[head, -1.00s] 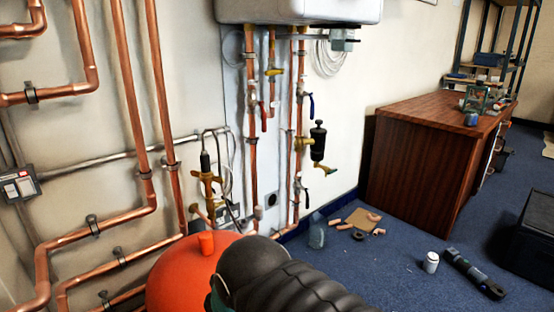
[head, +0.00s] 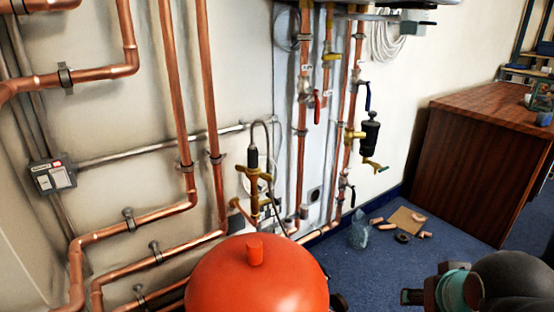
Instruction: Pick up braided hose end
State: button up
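A thin grey hose (head: 268,135), which looks like the braided hose, arches in a narrow loop above a brass valve assembly (head: 254,180) on the wall, left of the white backing panel. It runs down the right side of the brass fitting. Its lower end is hard to make out among the pipes behind the red vessel, and I cannot tell whether either end is loose. Part of my arm, with a black rounded joint and a teal band, shows at the bottom right, well apart from the hose. My gripper fingers cannot be made out.
A red round vessel (head: 258,278) stands in front of the valve assembly. Copper pipes (head: 178,90) line the wall on the left. A black-bodied fitting (head: 369,132) juts out at right. Small copper pieces and a cardboard piece (head: 406,219) lie on the blue floor beside a wooden desk (head: 455,165).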

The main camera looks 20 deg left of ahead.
jog(key=w+a+r+n+t+y+b, duration=0.1)
jog(key=w+a+t, duration=0.15)
jog(key=w, duration=0.45)
jog(key=w+a+r+n+t+b, duration=0.1)
jog(key=w+a, duration=0.3)
jog(key=w, duration=0.3)
jog(key=n+t+y+b, duration=0.25)
jog(key=n+y, duration=0.35)
jog(key=y, duration=0.5)
send_near(255, 159)
jog(key=x, duration=0.3)
jog(key=p+x, duration=0.1)
jog(key=x, duration=0.1)
jog(key=shift+w+f, duration=0.3)
jog(key=shift+w, duration=0.15)
jog(key=shift+s+a+r+x, duration=0.1)
jog(key=shift+x, duration=0.85)
jog(key=shift+s+a+r+x, duration=0.1)
jog(key=shift+x, duration=0.9)
jog(key=shift+s+a+r+x, duration=0.1)
jog(key=shift+x, duration=0.85)
grip_shut()
